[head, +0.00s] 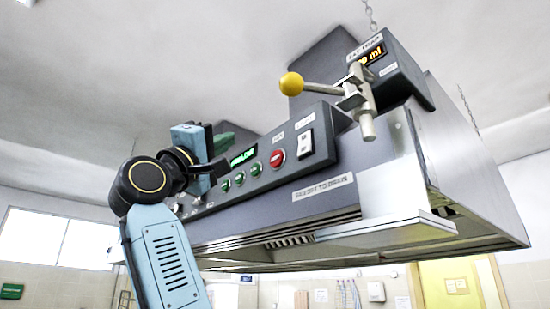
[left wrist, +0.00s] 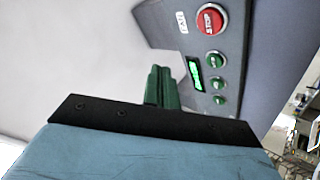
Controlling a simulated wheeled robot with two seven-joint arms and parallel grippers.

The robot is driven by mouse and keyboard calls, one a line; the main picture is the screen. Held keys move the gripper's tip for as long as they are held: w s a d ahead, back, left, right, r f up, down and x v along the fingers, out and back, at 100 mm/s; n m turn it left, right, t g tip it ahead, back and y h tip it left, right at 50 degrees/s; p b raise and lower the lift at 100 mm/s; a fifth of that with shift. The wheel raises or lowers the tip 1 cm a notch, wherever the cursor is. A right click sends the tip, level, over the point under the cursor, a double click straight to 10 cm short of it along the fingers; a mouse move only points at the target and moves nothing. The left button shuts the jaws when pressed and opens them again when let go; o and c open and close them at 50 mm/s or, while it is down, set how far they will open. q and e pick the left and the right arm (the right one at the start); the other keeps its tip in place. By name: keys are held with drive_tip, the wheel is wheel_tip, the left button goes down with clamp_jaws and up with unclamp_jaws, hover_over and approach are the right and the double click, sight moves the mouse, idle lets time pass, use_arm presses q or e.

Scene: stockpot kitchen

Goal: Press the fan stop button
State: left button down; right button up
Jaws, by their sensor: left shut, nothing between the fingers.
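The red stop button (head: 277,157) is on the sloped front of the grey control panel (head: 330,165) on the hood. It also shows at the top of the left wrist view (left wrist: 211,20), lettered STOP, beside a FAN label (left wrist: 181,22). My left gripper (head: 223,142) is shut and empty, its green fingers together. It is left of the red button in the head view, near the green display (head: 243,157), and looks apart from the panel. The fingers also show in the left wrist view (left wrist: 161,87), below and left of the button. My right gripper is out of view.
Several green buttons (head: 256,168) sit left of the red one. A white rocker switch (head: 305,142) is to its right. A yellow-knobbed valve lever (head: 291,84) juts out above the panel, by the fat trap box (head: 390,68). Free air lies left of the panel.

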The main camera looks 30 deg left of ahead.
sight(274, 153)
use_arm(q)
drive_tip(key=shift+w, duration=0.1)
drive_tip(key=w+d+p, duration=0.3)
drive_tip(key=w, duration=0.5)
drive_tip(key=shift+d, duration=0.2)
drive_tip(key=shift+w, duration=0.15)
idle(2.0)
drive_tip(key=shift+w+d, duration=0.15)
drive_tip(key=shift+w, duration=0.15)
drive_tip(key=shift+w+d, duration=0.2)
drive_tip(key=shift+w, duration=0.15)
idle(0.9)
drive_tip(key=shift+s+a+b, duration=0.3)
drive_tip(key=shift+s, duration=0.45)
